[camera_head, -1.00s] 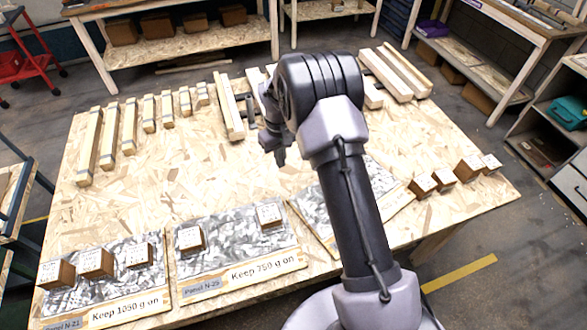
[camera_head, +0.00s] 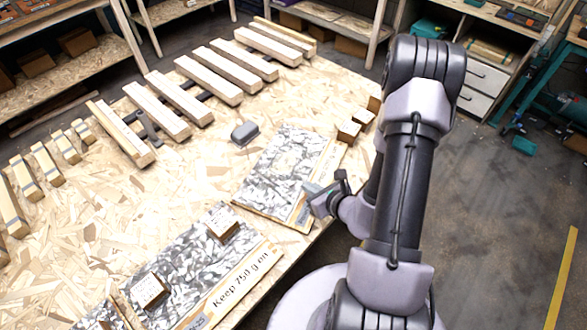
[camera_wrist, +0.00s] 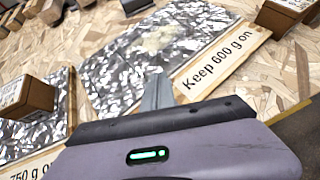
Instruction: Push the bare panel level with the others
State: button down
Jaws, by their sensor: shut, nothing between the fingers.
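The bare panel (camera_head: 275,165) is a mottled grey board with a pale patch and no blocks on it. Its wooden strip reads "Keep 600 g on" in the wrist view (camera_wrist: 125,60). It lies turned at an angle to the neighbouring "Keep 750 g on" panel (camera_head: 190,265), with a wedge of bare table between them. That panel carries two wooden blocks. My gripper (camera_head: 312,198) is shut and empty at the bare panel's strip edge. Its fingers also show in the wrist view (camera_wrist: 157,92), in front of the panel; whether they touch it is unclear.
A third panel shows only partly at the lower left (camera_head: 103,318). Small wooden blocks (camera_head: 349,131) stand beyond the bare panel, and a grey block (camera_head: 245,132) lies behind it. Long wooden beams (camera_head: 208,80) lie along the back. The chipboard table (camera_head: 190,180) has free room between.

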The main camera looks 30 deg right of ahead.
send_near(284, 167)
jog(key=x, duration=0.3)
jog(key=r+x, duration=0.1)
jog(key=x, duration=0.1)
jog(key=shift+w+d+f+b, duration=0.1)
jog(key=shift+w+d+b, duration=0.05)
jog(key=shift+w+b, duration=0.2)
jog(key=shift+w+f+b, duration=0.4)
jog(key=shift+f+b, duration=0.3)
jog(key=shift+b, duration=0.05)
jog(key=shift+s+f, duration=0.1)
jog(key=shift+s, duration=0.15)
